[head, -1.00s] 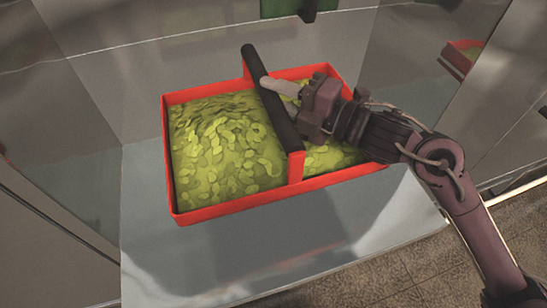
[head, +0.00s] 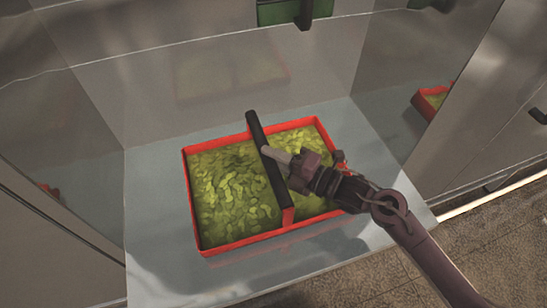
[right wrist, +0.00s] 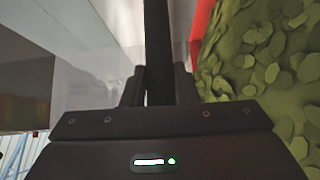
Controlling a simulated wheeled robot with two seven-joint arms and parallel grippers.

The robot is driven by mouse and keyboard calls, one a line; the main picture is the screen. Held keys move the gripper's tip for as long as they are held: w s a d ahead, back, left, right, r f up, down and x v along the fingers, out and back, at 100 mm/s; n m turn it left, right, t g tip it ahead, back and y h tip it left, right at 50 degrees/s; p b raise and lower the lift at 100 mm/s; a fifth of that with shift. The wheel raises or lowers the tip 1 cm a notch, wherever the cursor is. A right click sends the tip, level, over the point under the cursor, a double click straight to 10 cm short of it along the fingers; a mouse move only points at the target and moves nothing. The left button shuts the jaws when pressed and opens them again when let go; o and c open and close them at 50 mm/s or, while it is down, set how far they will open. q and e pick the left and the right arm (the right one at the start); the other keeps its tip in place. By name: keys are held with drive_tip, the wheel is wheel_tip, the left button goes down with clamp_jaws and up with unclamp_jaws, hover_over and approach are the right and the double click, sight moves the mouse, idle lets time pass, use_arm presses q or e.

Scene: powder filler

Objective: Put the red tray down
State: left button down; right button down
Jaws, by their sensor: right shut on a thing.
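The red tray (head: 250,240) is in the head view, over the bottom of a metal recess. It is filled with yellow-green flakes or leaves (head: 235,195) and has a black bar handle (head: 257,137) across its middle. My right gripper (head: 276,162) is shut on this handle. In the right wrist view, the fingers (right wrist: 158,88) close around the handle (right wrist: 157,40), with the red rim (right wrist: 203,20) to the right. The tray looks close to level and low over the metal surface; I cannot tell whether it touches. My left gripper is not in view.
The shiny metal surface (head: 160,250) has free room left and in front of the tray. Metal walls stand at the back and sides, with tray reflections in them. A green object (head: 283,12) with a black part is at the top. Tiled floor (head: 480,240) shows lower right.

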drive_tip(key=shift+f, duration=0.3)
drive_tip(key=shift+f, duration=0.2)
drive_tip(key=c, duration=1.1)
unclamp_jaws()
drive_tip(key=shift+s, duration=0.1)
drive_tip(key=shift+c, duration=0.2)
